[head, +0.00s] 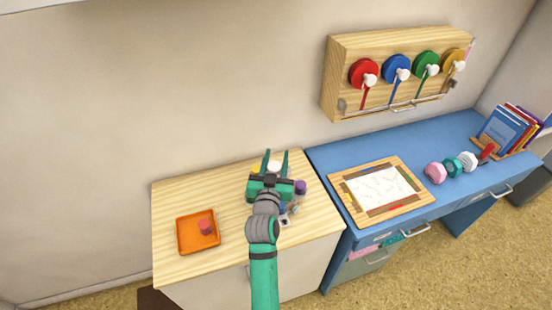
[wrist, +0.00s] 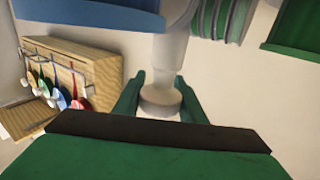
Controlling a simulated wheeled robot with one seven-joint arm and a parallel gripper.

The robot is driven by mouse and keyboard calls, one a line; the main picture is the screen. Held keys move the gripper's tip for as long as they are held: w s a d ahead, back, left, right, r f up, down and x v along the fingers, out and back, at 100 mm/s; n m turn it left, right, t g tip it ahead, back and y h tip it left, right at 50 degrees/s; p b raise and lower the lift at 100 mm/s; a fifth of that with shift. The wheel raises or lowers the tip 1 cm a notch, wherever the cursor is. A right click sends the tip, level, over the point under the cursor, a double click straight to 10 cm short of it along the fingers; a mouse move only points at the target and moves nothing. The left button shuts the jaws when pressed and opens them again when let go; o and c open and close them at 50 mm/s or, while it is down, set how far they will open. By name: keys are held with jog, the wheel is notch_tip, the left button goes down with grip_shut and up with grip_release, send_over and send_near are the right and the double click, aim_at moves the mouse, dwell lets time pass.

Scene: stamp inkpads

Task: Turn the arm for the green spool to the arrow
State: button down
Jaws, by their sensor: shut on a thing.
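The green spool (head: 426,62) sits on the front of a wooden wall box (head: 346,62), between the blue spool (head: 396,67) and the yellow spool (head: 453,60). A white knob (head: 433,70) shows at its front, and a green strip slants down below it. No arrow can be made out. My gripper (head: 275,158) is over the wooden-topped cabinet, well left of and below the box. In the wrist view, its green fingers (wrist: 158,98) are shut on a pale knob-ended thing (wrist: 162,92), whose lower part I cannot identify. The box shows tilted at the left there.
An orange tray (head: 184,246) with a small red thing lies on the cabinet top (head: 170,200). Small items crowd around my gripper. The blue desk (head: 325,155) holds a framed sheet (head: 378,187), dumbbells and books. A rail (head: 400,107) runs along the box's lower front.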

jog(key=shift+w, duration=0.1)
dwell(0.4)
jog(key=shift+a, duration=0.1)
jog(key=shift+a, duration=0.25)
jog(key=c, duration=1.2)
grip_release()
jog(key=shift+d, duration=0.25)
jog(key=shift+o, duration=0.2)
jog(key=shift+d, duration=0.15)
jog(key=shift+s+a, duration=0.2)
jog(key=shift+s, duration=0.45)
jog(key=s+a, duration=0.1)
jog(key=s, duration=0.8)
jog(key=shift+s+a, duration=0.15)
jog(key=shift+s, duration=0.1)
